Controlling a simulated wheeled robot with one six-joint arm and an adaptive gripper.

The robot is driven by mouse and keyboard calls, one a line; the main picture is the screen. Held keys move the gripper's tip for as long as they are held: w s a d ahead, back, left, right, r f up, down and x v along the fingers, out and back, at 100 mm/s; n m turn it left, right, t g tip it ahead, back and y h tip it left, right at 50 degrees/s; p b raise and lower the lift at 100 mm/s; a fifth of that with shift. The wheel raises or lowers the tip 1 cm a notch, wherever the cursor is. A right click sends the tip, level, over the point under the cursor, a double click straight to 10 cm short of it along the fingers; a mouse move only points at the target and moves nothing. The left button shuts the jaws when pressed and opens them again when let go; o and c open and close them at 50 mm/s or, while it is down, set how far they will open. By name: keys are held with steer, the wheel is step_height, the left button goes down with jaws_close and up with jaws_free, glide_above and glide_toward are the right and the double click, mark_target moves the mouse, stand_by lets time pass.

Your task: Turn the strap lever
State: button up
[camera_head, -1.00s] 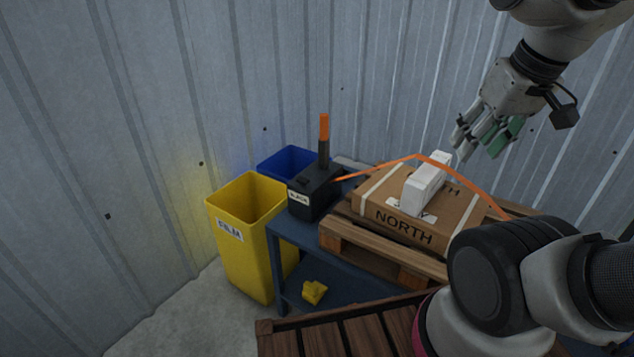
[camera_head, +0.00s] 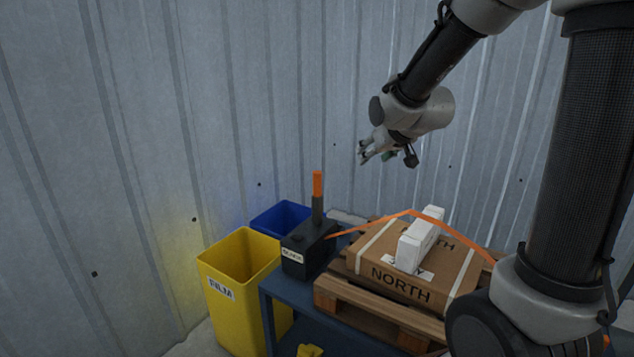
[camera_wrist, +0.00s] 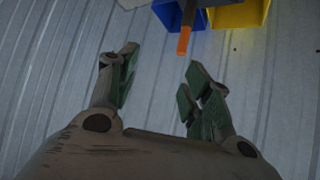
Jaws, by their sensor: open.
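The strap lever (camera_head: 317,192) stands upright from a black box (camera_head: 307,250) on the blue bench. It has an orange grip on a dark shaft. In the wrist view the orange grip (camera_wrist: 184,40) shows at the top, beyond my fingers. My gripper (camera_head: 368,155) is open and empty, in the air above and to the right of the lever. In the wrist view its green-padded fingers (camera_wrist: 158,82) are spread apart. An orange strap (camera_head: 385,220) runs from the black box over a cardboard box (camera_head: 399,285) marked NORTH.
A yellow bin (camera_head: 238,306) labelled FILM and a blue bin (camera_head: 283,219) stand left of the blue bench (camera_head: 297,296). A wooden pallet (camera_head: 365,310) bears the box. A white block (camera_head: 417,245) lies on it. The corrugated wall (camera_head: 230,100) is close behind.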

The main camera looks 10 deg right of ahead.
mark_target(319, 180)
steer(key=w+a+f+t+y, duration=0.1)
steer(key=w+a+f+t, duration=0.1)
steer(key=w+f, duration=0.3)
steer(key=w+a+f+t, duration=0.2)
steer(key=w+a+f, duration=0.1)
steer(key=w+f, duration=0.3)
steer(key=w+a+f+n+t+y, duration=0.1)
steer(key=w+a+f+t, duration=0.2)
steer(key=w+f, duration=0.2)
steer(key=shift+w+a+f+y, duration=0.2)
steer(key=shift+w+f+y, duration=0.15)
steer(key=shift+f, duration=0.4)
steer(key=w, duration=0.2)
steer(key=w+a, duration=0.1)
steer(key=w, duration=0.4)
steer(key=shift+w+a, duration=0.2)
steer(key=shift+a, duration=0.05)
jaws_close()
